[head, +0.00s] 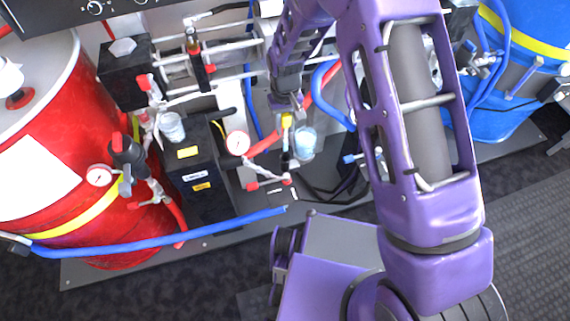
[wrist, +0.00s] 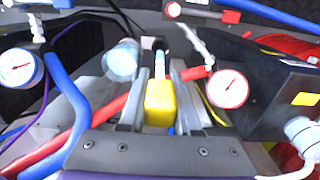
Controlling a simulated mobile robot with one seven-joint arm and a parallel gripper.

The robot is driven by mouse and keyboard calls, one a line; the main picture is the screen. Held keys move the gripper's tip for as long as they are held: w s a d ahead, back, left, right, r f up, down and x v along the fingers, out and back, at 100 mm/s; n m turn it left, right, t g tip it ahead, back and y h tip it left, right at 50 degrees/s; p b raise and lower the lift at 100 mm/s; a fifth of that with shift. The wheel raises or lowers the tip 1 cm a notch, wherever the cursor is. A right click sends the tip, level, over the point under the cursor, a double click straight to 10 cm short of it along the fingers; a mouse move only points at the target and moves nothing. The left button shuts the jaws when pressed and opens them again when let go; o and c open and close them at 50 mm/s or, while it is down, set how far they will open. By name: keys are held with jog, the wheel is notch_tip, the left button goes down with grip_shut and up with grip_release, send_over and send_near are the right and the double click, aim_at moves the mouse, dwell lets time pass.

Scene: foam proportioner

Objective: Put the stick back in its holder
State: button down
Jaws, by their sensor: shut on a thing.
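The stick (wrist: 160,102) has a yellow block handle and a thin pale shaft. In the wrist view it lies between the two grey fingers of my gripper (wrist: 159,80), which is shut on it. In the head view my gripper (head: 287,106) holds the yellow end (head: 287,120) at the top, with the shaft pointing down. A clear cup (head: 305,142) is just right of the shaft; it also shows in the wrist view (wrist: 122,60). A dark fitting lies near the shaft's far end in the wrist view. I cannot tell which part is the holder.
A pressure gauge (head: 238,143) and red-handled valve (head: 268,184) are close left of the stick. A black box with yellow labels (head: 200,180) and another clear cup (head: 172,127) stand further left. Red drum (head: 60,130) and blue drum (head: 520,75) flank the area. Hoses cross nearby.

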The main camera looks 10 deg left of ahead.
aim_at(285, 150)
notch_tip(285, 150, down, 10)
jog(key=shift+r+b, duration=0.15)
jog(key=shift+b, duration=0.3)
jog(key=shift+f+b, duration=0.4)
jog(key=c, duration=0.6)
grip_release()
jog(key=shift+r, duration=0.1)
jog(key=shift+r+p, duration=0.55)
jog(key=shift+p, duration=0.1)
notch_tip(285, 150, up, 12)
jog(key=shift+f+p, duration=0.25)
jog(key=shift+p, duration=0.15)
